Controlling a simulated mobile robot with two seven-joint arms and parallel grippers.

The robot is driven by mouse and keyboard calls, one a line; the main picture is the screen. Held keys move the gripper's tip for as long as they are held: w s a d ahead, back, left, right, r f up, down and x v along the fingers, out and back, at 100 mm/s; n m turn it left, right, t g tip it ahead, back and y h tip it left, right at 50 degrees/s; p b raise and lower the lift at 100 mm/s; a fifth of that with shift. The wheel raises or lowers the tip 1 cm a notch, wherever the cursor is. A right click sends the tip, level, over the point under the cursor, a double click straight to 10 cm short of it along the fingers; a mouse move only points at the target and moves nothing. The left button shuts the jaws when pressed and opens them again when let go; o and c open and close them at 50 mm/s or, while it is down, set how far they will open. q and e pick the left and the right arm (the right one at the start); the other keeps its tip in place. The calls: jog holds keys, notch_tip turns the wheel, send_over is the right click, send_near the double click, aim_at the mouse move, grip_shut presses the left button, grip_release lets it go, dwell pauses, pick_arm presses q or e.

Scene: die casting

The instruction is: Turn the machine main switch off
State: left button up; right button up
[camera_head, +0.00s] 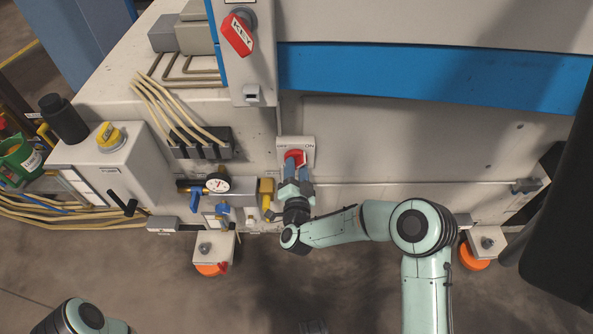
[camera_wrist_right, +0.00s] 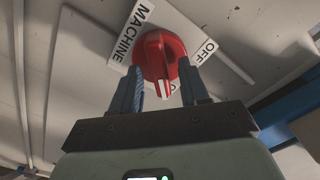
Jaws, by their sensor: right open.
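The machine main switch is a red rotary knob (camera_head: 294,157) on a white plate (camera_head: 309,142) on the machine's side, with OFF at the plate's left and ON at its right. My right gripper (camera_head: 297,177) is at the knob, its blue fingers reaching up to it. In the right wrist view the knob (camera_wrist_right: 160,58) sits ahead of and between the open fingers (camera_wrist_right: 160,80). Its white-marked end points down toward the gripper. I cannot tell whether the fingers touch it. Part of the lettering is hidden. Of my left arm only a link shows; its gripper is out of view.
Left of the switch are a pressure gauge (camera_head: 217,183), a yellow valve part (camera_head: 266,193) and a black cable block (camera_head: 201,143). A yellow rotary switch (camera_head: 110,136) is farther left. The panel right of the switch is mostly clear.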

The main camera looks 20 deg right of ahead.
grip_shut()
pick_arm(q)
jog(key=w+d+r+t+p, duration=0.1)
jog(key=w+r+t+p, duration=0.1)
jog(key=w+r+p, duration=0.3)
jog(key=shift+m+g+h, duration=0.4)
jog(key=shift+g, duration=0.3)
jog(key=shift+s+d+r+p, duration=0.2)
jog(key=shift+s+d+r, duration=0.2)
jog(key=shift+s+r, duration=0.25)
jog(key=shift+s+d+r+p, duration=0.25)
jog(key=shift+s+d+r, duration=0.15)
jog(key=shift+s+r, duration=0.2)
jog(key=shift+s+d+r+p, duration=0.2)
jog(key=shift+s+d+r, duration=0.2)
jog(key=shift+s+r, duration=0.25)
pick_arm(e)
jog(key=shift+w+a+n, duration=0.1)
jog(key=shift+a+n, duration=0.05)
jog(key=shift+n, duration=4.35)
jog(key=shift+a+n, duration=0.1)
jog(key=shift+n, duration=4.4)
pick_arm(q)
jog(key=shift+r, duration=0.1)
